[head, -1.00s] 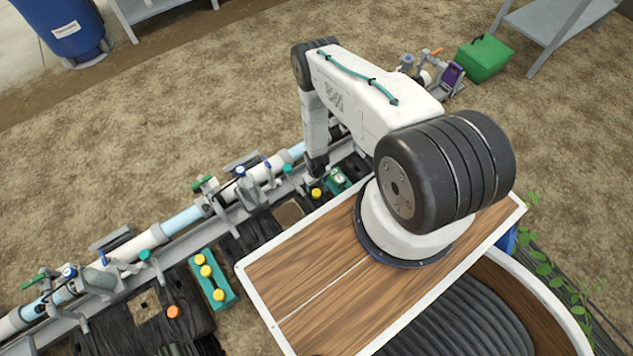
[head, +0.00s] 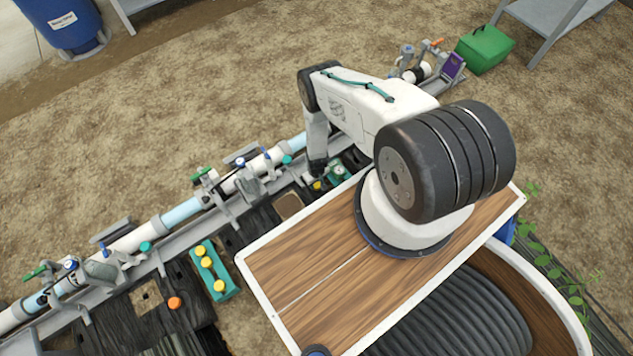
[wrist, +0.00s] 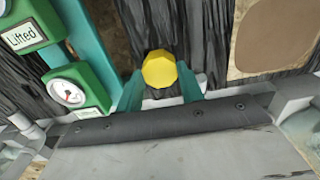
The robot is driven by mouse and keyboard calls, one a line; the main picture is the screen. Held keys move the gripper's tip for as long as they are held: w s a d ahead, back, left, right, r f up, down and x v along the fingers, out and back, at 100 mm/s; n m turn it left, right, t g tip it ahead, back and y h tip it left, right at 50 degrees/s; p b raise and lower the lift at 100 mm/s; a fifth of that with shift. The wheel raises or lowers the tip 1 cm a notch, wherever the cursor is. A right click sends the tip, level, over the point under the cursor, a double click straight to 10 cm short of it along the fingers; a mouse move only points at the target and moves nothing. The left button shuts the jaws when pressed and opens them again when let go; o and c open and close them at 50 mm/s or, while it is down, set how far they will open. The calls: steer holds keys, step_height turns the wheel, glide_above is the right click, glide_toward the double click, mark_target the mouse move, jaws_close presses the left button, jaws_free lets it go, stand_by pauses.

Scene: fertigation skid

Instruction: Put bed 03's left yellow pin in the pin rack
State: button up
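A yellow pin (head: 317,185) with a faceted head stands at the bed beside the pipe line, partly behind my wrist in the head view. In the wrist view the yellow pin (wrist: 160,68) is upright, seen from above. My gripper (wrist: 161,82) has its two teal fingers on either side of the head, seemingly with slim gaps; firm contact does not show. A teal pin rack (head: 228,284) with several yellow-topped pins lies further left along the pipe. The bed number is not readable.
A green gauge block (wrist: 75,92) and a "Lifted" sign (wrist: 28,28) stand close left of the pin. A tan square patch (wrist: 275,35) lies to its right. The grey pipe rail (head: 190,228) with valves runs behind. An orange knob (head: 174,303) is left of the rack.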

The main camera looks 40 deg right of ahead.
mark_target(316, 184)
steer(key=shift+c, duration=0.6)
steer(key=shift+r, duration=3.2)
step_height(316, 184, up, 20)
steer(key=shift+f, duration=0.1)
